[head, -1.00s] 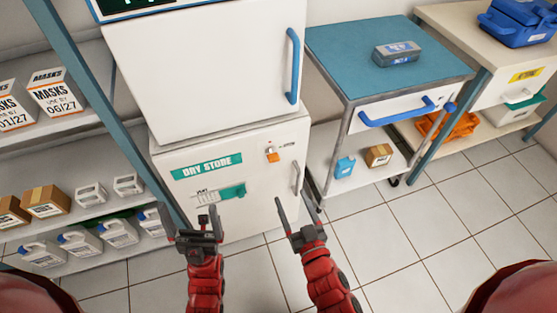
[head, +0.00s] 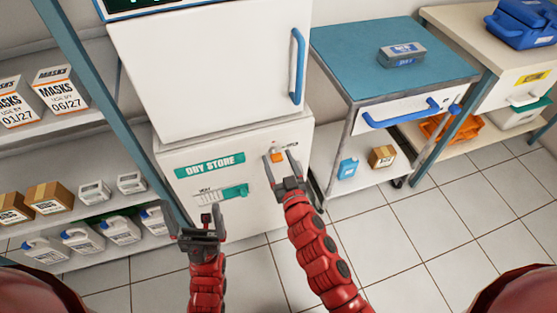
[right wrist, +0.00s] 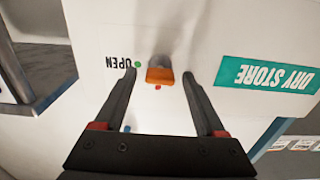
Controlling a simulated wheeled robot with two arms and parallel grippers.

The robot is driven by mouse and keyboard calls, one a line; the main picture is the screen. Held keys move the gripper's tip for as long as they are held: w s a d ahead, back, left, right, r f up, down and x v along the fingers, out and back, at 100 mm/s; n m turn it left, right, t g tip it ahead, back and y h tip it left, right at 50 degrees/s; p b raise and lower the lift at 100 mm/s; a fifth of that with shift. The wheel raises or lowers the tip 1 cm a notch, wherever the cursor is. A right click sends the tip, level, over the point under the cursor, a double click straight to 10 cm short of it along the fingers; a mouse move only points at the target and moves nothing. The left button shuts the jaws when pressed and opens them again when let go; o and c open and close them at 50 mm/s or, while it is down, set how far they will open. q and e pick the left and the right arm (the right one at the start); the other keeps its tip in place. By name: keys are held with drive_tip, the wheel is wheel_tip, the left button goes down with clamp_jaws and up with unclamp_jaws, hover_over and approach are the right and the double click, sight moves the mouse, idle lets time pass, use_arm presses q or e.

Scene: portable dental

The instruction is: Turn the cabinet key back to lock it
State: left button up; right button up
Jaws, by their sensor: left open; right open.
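The white lower cabinet (head: 165,160) bears a green DRY STORE label (head: 210,166). Its orange key (head: 277,154) sits at the upper right of the door, close to my right gripper (head: 280,160). In the right wrist view the orange key (right wrist: 160,76) lies between and just beyond the open fingers (right wrist: 160,90). The word OPEN and a green dot (right wrist: 138,64) are on one side of it, and a red dot (right wrist: 158,87) is near its edge. The fingers look apart from the key. My left gripper (head: 200,222) is open and empty in front of the lower door.
A green vent slider (head: 235,191) is low on the door. A white upper cabinet with a blue handle (head: 297,66) stands above. A blue-topped trolley (head: 350,50) is to the right, and shelves with boxes (head: 50,197) and bottles are to the left.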

clamp_jaws()
idle(0.3)
drive_tip(key=n+b, duration=0.2)
drive_tip(key=n, duration=0.2)
drive_tip(key=shift+a+n, duration=0.15)
drive_tip(key=shift+n, duration=0.25)
drive_tip(key=n+b, duration=0.1)
drive_tip(key=n, duration=0.3)
drive_tip(key=shift+s+f+n, duration=0.1)
drive_tip(key=shift+n, duration=0.2)
drive_tip(key=n+b, duration=0.1)
drive_tip(key=n, duration=0.3)
drive_tip(key=shift+a+b, duration=0.1)
drive_tip(key=shift+b, duration=0.2)
drive_tip(key=shift+n+b, duration=0.3)
drive_tip(key=shift+n, duration=2)
